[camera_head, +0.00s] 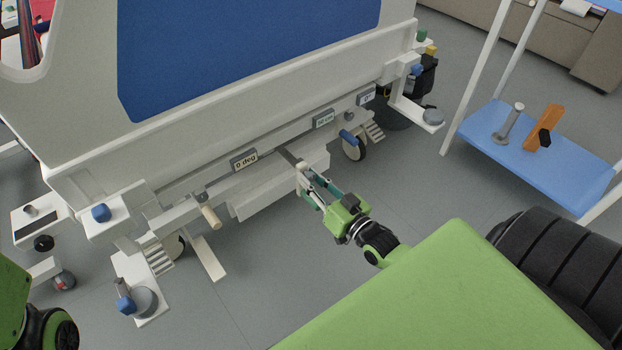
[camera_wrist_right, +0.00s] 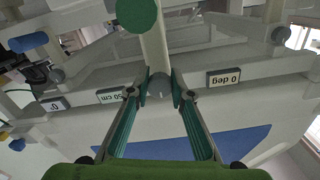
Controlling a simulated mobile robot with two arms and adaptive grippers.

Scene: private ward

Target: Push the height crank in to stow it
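The height crank (camera_wrist_right: 153,50) has a pale arm and a round green handle end, seen in the right wrist view below the bed's footboard. Its label (camera_head: 323,121) stands on the bed's end rail and seems to read 50 cm. My right gripper (camera_head: 301,172) reaches the crank from the front. In the wrist view my right gripper's fingertips (camera_wrist_right: 160,84) stand close on both sides of the crank's grey hub, narrowed onto it. In the head view the gripper covers much of the crank. My left gripper is out of view; only part of that arm shows.
A crank with a beige handle (camera_head: 210,217) sits left of the height crank, near the 0 deg label (camera_head: 245,160). A crank with a blue handle (camera_head: 347,137) sits to the right. A blue-shelved trolley (camera_head: 560,175) stands at the right. Floor (camera_head: 275,260) before the bed is clear.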

